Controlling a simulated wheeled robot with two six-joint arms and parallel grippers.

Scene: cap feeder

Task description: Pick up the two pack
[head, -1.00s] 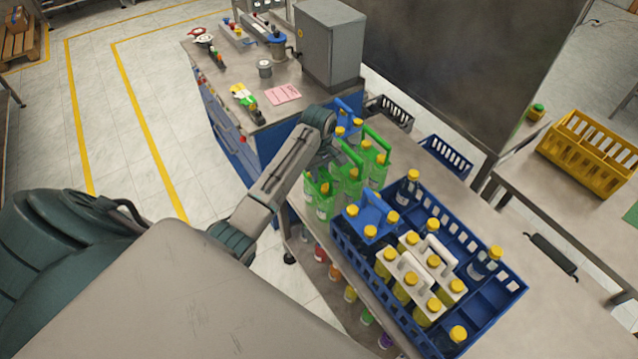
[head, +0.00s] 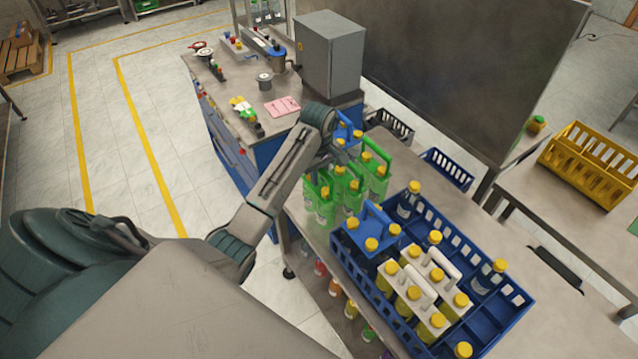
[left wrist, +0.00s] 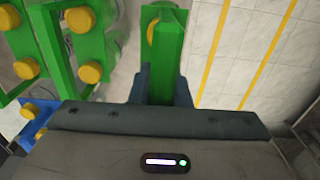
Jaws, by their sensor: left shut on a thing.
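Green two-packs stand together at the left end of the table, each a green carrier with a handle and yellow-capped bottles. My left gripper (head: 322,168) comes down over the left one, the green two-pack (head: 318,203). In the left wrist view my left gripper (left wrist: 163,88) is shut on its green handle (left wrist: 167,55). Other green packs (left wrist: 75,48) stand close beside it on the left. In the head view the fingertips are mostly hidden by the wrist. I cannot tell whether the held pack is lifted clear of the table. My right gripper is out of view.
A blue crate (head: 512,318) beside the green packs holds a blue pack (head: 368,232), white packs (head: 433,271) and loose bottles. Another blue pack (head: 345,130) stands behind. A yellow crate (head: 590,165) is at the right. A grey box (head: 330,52) stands on the blue cabinet.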

